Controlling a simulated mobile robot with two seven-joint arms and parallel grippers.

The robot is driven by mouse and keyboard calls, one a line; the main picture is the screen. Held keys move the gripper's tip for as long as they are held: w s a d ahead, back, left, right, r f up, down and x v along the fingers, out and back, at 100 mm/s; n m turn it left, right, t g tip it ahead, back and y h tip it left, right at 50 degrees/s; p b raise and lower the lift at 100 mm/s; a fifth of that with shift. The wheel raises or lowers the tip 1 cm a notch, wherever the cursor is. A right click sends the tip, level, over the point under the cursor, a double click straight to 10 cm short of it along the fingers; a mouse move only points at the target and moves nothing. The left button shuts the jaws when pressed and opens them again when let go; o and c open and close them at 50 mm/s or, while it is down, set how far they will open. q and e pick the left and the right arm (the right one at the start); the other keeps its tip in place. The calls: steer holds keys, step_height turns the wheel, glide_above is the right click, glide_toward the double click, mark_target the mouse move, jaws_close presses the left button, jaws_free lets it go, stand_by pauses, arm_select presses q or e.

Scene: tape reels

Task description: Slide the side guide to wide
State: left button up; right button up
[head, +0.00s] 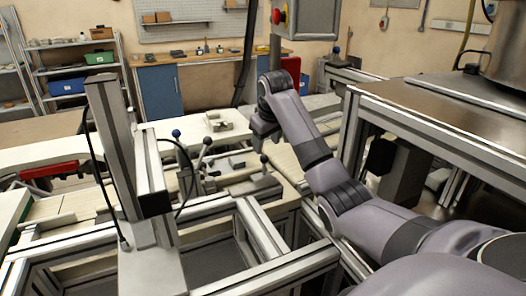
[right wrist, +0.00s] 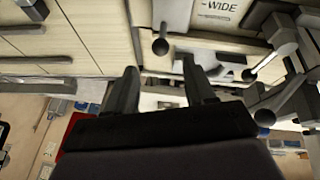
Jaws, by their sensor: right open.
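A plate lettered "WIDE" (right wrist: 218,14) shows upside-up at the top of the right wrist view. A lever with a dark ball knob (right wrist: 160,46) hangs near it, just beyond my right gripper (right wrist: 160,75). The gripper's two dark fingers are apart, with nothing seen held between them. In the head view my right gripper (head: 262,135) is above the conveyor hardware, over a lever with a dark ball knob (head: 264,158). I cannot tell for sure which metal part is the side guide. My left gripper is not in view.
Aluminium frame rails (head: 265,235) fill the foreground. A grey upright post (head: 112,140) stands left, and a metal-topped machine (head: 460,105) stands right. A small light-coloured block (head: 219,121) sits behind the levers.

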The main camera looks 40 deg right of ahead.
mark_target(265, 156)
steer(key=shift+p+x, duration=0.35)
steer(key=shift+x, duration=3)
jaws_close()
